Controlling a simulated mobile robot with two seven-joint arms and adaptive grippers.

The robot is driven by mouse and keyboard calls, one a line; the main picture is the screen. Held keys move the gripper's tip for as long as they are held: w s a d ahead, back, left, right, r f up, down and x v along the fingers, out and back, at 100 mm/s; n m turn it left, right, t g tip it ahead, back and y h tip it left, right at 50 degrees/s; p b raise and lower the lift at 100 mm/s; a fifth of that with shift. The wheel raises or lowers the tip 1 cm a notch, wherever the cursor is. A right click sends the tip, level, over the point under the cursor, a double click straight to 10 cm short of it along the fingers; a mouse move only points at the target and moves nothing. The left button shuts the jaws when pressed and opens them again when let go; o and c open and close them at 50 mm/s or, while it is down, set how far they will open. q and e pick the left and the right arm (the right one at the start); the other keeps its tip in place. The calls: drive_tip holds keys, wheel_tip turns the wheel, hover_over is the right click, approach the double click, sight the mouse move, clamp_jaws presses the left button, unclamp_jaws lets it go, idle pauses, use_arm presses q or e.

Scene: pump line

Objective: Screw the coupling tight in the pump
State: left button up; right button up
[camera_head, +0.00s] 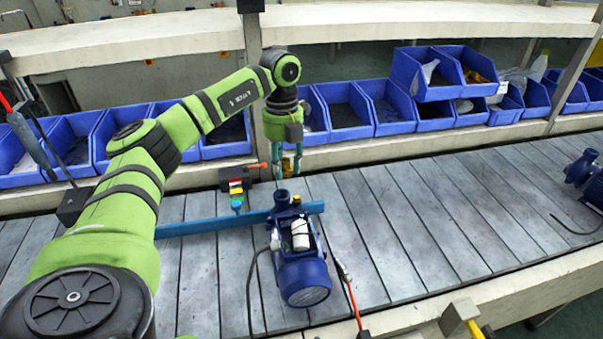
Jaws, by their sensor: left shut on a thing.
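The blue pump (302,277) stands on the slatted conveyor in the middle, its motor end toward me and its upright port at the far end. My left gripper (287,172) points down just beyond and above that port. It is shut on a small brownish piece between its teal fingers, which looks like the coupling (288,164), though it is too small and partly hidden to be sure. I cannot tell whether the piece touches the pump. My right gripper is not in view.
A blue bar (195,226) crosses the conveyor behind the pump. A dark box with coloured parts (236,183) stands left of my gripper. Blue bins (345,112) line the shelf behind. Another blue pump (586,178) is at far right. The conveyor right of the near pump is mostly clear.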

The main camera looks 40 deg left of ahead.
sight(282, 195)
use_arm(q)
drive_tip(key=shift+s+a+n, duration=0.1)
drive_tip(key=shift+a+n, duration=0.55)
drive_tip(key=shift+n, duration=0.55)
drive_tip(key=shift+a+f+n, duration=0.1)
drive_tip(key=shift+f+n, duration=0.05)
drive_tip(key=shift+n, duration=0.15)
drive_tip(key=shift+f+b, duration=0.8)
drive_tip(key=shift+b, duration=0.15)
wheel_tip(282, 195, down, 3)
drive_tip(key=b, duration=0.3)
drive_tip(key=shift+f, duration=0.85)
drive_tip(key=shift+f, duration=0.2)
